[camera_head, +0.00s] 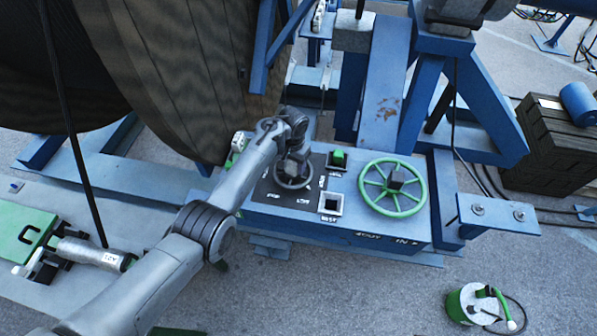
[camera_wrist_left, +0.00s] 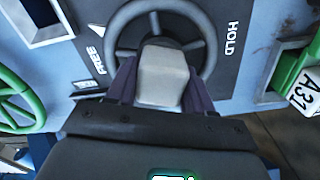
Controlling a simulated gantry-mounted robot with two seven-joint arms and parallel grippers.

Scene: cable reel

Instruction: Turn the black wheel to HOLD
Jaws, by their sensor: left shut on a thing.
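The black wheel (camera_head: 281,185) lies on the dark panel of the blue control box, partly hidden by my left gripper in the head view. In the left wrist view, the wheel (camera_wrist_left: 118,22) shows its ring and spokes, with a pale block (camera_wrist_left: 163,72) at its middle. My left gripper (camera_head: 292,158) is over the wheel, and its fingers are shut on that block in the left wrist view (camera_wrist_left: 160,85). The word FREE (camera_wrist_left: 98,62) and a white triangle (camera_wrist_left: 97,31) are on the left of the wheel. The word HOLD (camera_wrist_left: 231,38) is on its right. My right gripper is not in view.
A green wheel (camera_head: 367,183) is on the same box (camera_head: 350,222), right of two square sockets, one with a green block (camera_head: 338,158). A large reel (camera_head: 180,80) stands behind my left arm. Blue frame beams (camera_head: 385,90) rise behind the box. A green-and-white canister (camera_head: 470,303) stands on open floor.

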